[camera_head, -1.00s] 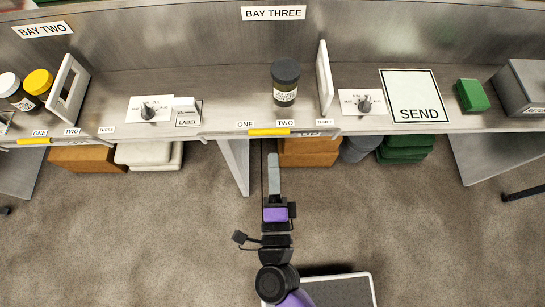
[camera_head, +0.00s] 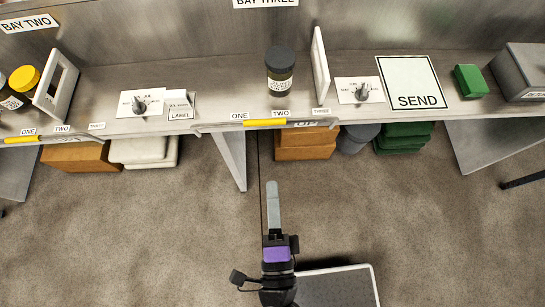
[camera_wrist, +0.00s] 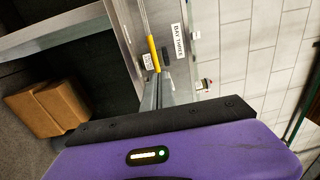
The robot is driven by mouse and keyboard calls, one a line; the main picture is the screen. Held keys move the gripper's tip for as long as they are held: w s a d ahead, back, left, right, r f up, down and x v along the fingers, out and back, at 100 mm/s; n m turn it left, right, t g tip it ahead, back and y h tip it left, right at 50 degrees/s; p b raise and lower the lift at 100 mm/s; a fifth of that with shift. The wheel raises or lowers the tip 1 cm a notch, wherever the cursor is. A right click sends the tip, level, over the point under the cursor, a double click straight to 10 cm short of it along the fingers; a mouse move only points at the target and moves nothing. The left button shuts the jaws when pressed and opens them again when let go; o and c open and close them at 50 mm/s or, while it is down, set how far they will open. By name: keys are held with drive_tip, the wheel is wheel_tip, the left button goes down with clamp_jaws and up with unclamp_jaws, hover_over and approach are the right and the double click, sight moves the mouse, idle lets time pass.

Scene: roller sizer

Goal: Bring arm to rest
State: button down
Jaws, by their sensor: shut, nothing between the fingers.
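My gripper (camera_head: 272,186) is shut and empty in the head view. It points up the picture, over the carpet in front of the bay three counter, apart from the counter's front edge. In the wrist view the purple housing of my gripper fills the bottom, and the fingers (camera_wrist: 151,92) reach up toward the counter edge. The lower part of my arm is cut off at the bottom of the head view.
A counter (camera_head: 230,88) runs across the top. A dark-lidded jar (camera_head: 280,72) stands near its middle, beside a white upright divider (camera_head: 320,65). A SEND mat (camera_head: 412,80) and green block (camera_head: 470,81) lie right.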

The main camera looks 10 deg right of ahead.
idle(0.3)
drive_tip(key=s+d+r+n+g, duration=0.2)
drive_tip(key=s+d+r+n, duration=0.2)
drive_tip(key=d+n, duration=0.5)
drive_tip(key=s+d+r+n+g, duration=0.1)
drive_tip(key=s+d+r+n, duration=0.3)
drive_tip(key=s+d+n, duration=0.4)
drive_tip(key=shift+s+d+n+g+y, duration=0.15)
drive_tip(key=shift+d+n+g+y, duration=0.2)
drive_tip(key=shift+d+n, duration=0.35)
